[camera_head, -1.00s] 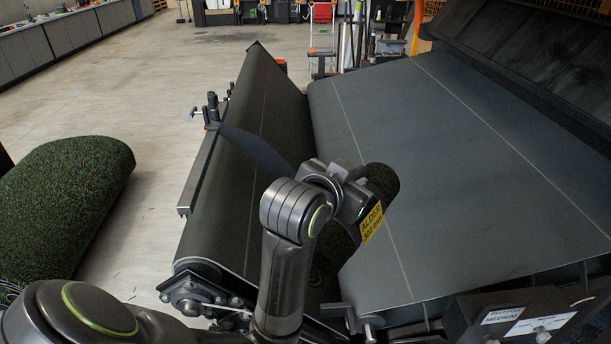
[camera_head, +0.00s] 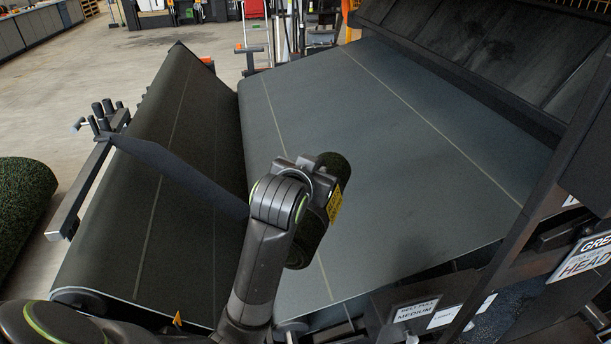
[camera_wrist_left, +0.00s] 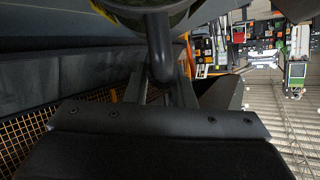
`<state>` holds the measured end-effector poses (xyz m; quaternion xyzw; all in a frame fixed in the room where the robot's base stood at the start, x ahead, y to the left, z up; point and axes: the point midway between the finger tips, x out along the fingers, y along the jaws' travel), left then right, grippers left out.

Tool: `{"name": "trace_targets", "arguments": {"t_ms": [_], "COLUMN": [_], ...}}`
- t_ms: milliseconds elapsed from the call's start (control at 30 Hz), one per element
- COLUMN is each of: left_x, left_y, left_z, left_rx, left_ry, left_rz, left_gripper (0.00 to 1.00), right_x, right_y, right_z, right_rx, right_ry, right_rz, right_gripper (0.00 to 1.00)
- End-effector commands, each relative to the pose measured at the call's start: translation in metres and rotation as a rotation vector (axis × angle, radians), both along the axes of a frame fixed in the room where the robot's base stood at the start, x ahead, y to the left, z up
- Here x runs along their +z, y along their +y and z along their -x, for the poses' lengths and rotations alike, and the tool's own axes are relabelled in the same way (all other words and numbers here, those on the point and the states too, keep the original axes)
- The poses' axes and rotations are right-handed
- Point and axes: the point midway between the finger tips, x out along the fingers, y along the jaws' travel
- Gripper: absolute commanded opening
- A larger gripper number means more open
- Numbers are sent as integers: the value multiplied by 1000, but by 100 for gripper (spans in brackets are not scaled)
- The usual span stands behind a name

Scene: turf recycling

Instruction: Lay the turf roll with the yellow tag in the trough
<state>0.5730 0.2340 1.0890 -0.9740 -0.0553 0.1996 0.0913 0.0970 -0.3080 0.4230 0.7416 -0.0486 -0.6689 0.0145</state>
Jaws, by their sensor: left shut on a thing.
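The turf roll (camera_head: 309,238) is a dark green cylinder with a yellow tag (camera_head: 335,203) on its right side. My left gripper (camera_head: 312,182) is shut on it, and my arm and wrist cover part of it. The roll appears in front of the right-hand grey belt, tilted in the picture; I cannot tell whether it touches the belt. The trough is the V between the dark left belt (camera_head: 190,130) and the grey right belt (camera_head: 400,140); its fold lies left of the roll. In the left wrist view a dark rounded thing with yellow shows at the top edge. My right gripper is not in view.
A large turf roll (camera_head: 22,205) lies on the floor at the far left. A metal side rail (camera_head: 85,190) runs along the left belt. A dark frame post and signs (camera_head: 585,255) stand at the right. Open floor (camera_head: 110,65) lies beyond the left belt.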

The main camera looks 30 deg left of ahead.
Motion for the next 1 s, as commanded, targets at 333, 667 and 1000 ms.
{"name": "trace_targets", "arguments": {"t_ms": [333, 667, 1000], "left_x": [-114, -215, -306], "left_y": [72, 156, 250], "left_z": [-55, -85, -91], "left_rx": [213, 389, 533], "left_ry": [-8, -8, -7], "left_rz": [-14, -18, -20], "left_gripper": [0, 0, 0], "right_x": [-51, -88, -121], "right_y": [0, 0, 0], "right_z": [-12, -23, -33], "right_rx": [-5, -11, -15], "right_ry": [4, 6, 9], "right_rz": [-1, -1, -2], "right_gripper": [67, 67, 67]}}
